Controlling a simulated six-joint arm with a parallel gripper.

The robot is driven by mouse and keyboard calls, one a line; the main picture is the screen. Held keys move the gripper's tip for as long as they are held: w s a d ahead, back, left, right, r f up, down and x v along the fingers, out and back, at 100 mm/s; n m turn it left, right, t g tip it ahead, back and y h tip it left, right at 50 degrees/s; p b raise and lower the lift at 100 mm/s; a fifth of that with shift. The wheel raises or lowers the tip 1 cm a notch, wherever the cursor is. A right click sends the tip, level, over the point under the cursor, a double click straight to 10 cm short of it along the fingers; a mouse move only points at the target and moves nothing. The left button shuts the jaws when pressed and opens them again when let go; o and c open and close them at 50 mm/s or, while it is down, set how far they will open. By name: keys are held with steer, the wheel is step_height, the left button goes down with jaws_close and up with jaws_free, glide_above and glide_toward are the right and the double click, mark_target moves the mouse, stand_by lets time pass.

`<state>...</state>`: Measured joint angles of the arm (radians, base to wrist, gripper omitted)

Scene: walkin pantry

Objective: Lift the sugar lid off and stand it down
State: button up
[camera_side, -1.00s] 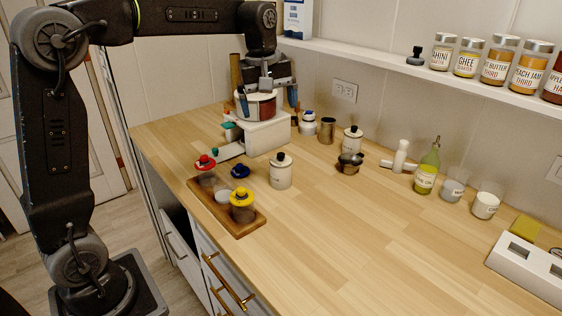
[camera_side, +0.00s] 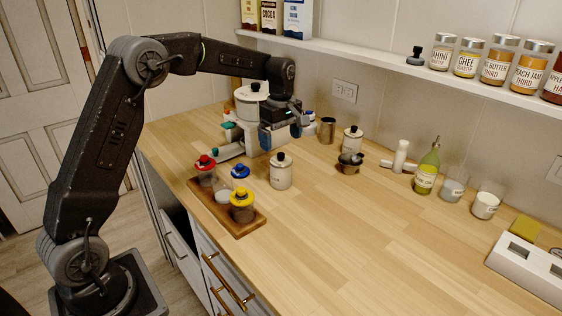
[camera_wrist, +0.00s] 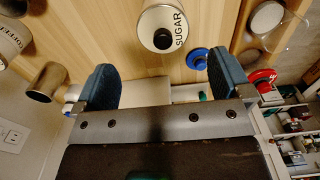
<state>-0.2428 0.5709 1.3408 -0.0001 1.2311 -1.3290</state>
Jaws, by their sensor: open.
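The sugar canister (camera_side: 281,176) is a cream jar standing upright on the counter, with its lid (camera_side: 281,160) on top and a black knob on the lid. In the wrist view the canister's SUGAR label (camera_wrist: 181,28) and the dark knob (camera_wrist: 163,40) show ahead of my gripper, near the top edge. My gripper (camera_side: 284,134) is open and empty, behind and above the canister in the side view. Its two blue-padded fingers stand wide apart in the wrist view (camera_wrist: 164,85), with nothing between them touching the pads.
A wooden tray (camera_side: 256,224) with small jars under red, blue and yellow lids is left of the canister. A large lidded pot (camera_side: 250,104) stands behind. A metal cup (camera_side: 327,130), another canister (camera_side: 352,141) and a small pot (camera_side: 349,163) are right. The front-right counter (camera_side: 370,240) is clear.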

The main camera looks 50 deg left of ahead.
mark_target(281, 154)
steer(key=shift+s+d+f, duration=0.1)
steer(key=shift+d+f, duration=0.05)
steer(key=shift+f, duration=1.2)
steer(key=shift+s+d+f, duration=0.1)
steer(key=shift+f, duration=1.25)
steer(key=shift+c, duration=0.3)
steer(key=c, duration=1)
steer(key=shift+o, duration=0.2)
steer(key=shift+r, duration=0.15)
step_height(281, 154, up, 4)
steer(key=s+a+r, duration=0.7)
steer(key=a+r, duration=0.2)
steer(key=shift+s+r, duration=0.15)
steer(key=shift+r, duration=0.2)
